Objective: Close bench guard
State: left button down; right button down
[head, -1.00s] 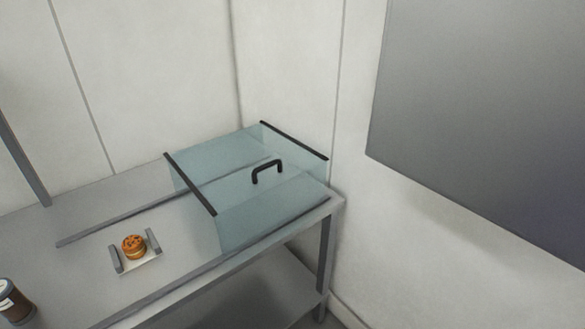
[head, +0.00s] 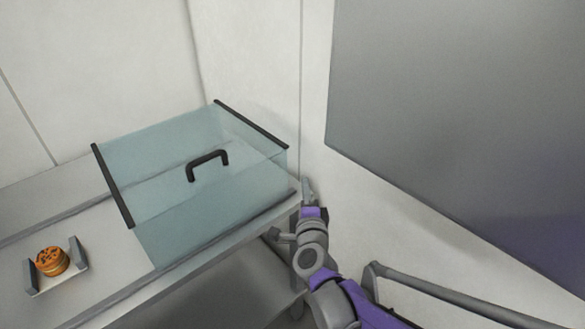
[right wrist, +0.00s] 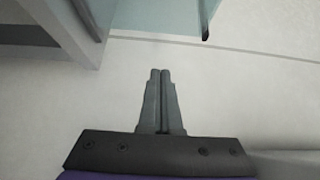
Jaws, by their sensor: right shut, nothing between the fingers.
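The bench guard (head: 185,210) is a clear bluish box with black edge strips and a black handle (head: 207,164) on top. It stands at the right end of the grey bench (head: 110,240). A corner of the guard also shows at the top of the right wrist view (right wrist: 180,15). My right gripper (head: 308,188) is just right of the guard, by the bench's right end, apart from the handle. In the right wrist view its fingers (right wrist: 160,75) are together and empty. My left gripper is not in view.
A round orange-brown filled item (head: 52,261) sits in a small holder (head: 75,284) on the bench, left of the guard. Bench top between them is clear. A wall stands close behind and right, with a large grey panel (head: 450,120).

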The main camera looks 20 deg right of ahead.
jog(key=x, duration=1)
jog(key=a, duration=0.1)
jog(key=s+a, duration=0.1)
jog(key=a, duration=0.1)
jog(key=shift+s+a, duration=0.35)
jog(key=shift+a, duration=0.05)
